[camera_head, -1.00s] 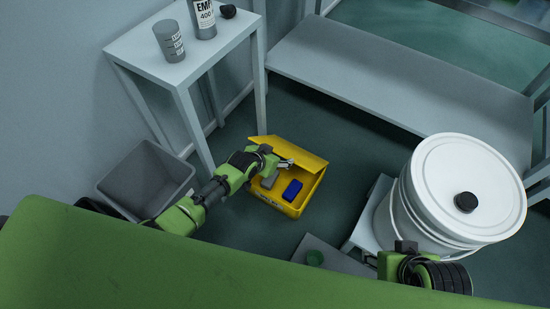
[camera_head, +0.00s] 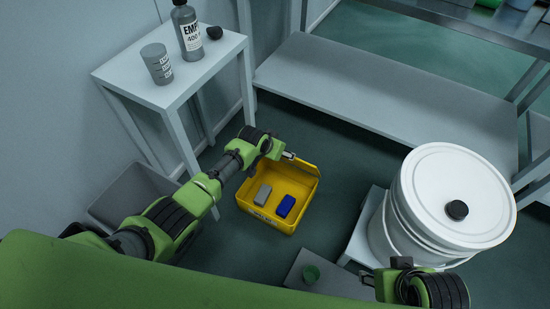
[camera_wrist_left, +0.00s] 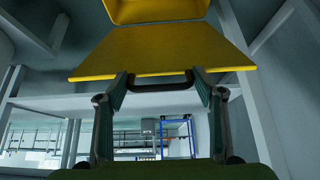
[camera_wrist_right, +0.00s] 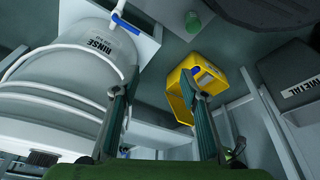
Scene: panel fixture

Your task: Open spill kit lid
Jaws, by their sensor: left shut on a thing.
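The yellow spill kit box (camera_head: 266,219) stands on the floor with its lid (camera_head: 303,178) raised at the back. A grey block (camera_head: 263,194) and a blue block (camera_head: 286,206) lie inside. My left gripper (camera_head: 289,156) is at the lid's upper edge. In the left wrist view my left gripper (camera_wrist_left: 160,80) is shut on the lid's dark handle (camera_wrist_left: 160,87), with the yellow lid (camera_wrist_left: 160,52) beyond it. My right gripper (camera_head: 370,280) is low at the right, away from the box. In the right wrist view its fingers (camera_wrist_right: 157,88) are apart and empty.
A white drum (camera_head: 450,190) stands on a low stand to the right. A small table (camera_head: 170,85) with a bottle (camera_head: 187,30) and grey cups (camera_head: 157,64) is behind left. A grey bin (camera_head: 125,190) sits left. A long bench (camera_head: 390,95) is behind.

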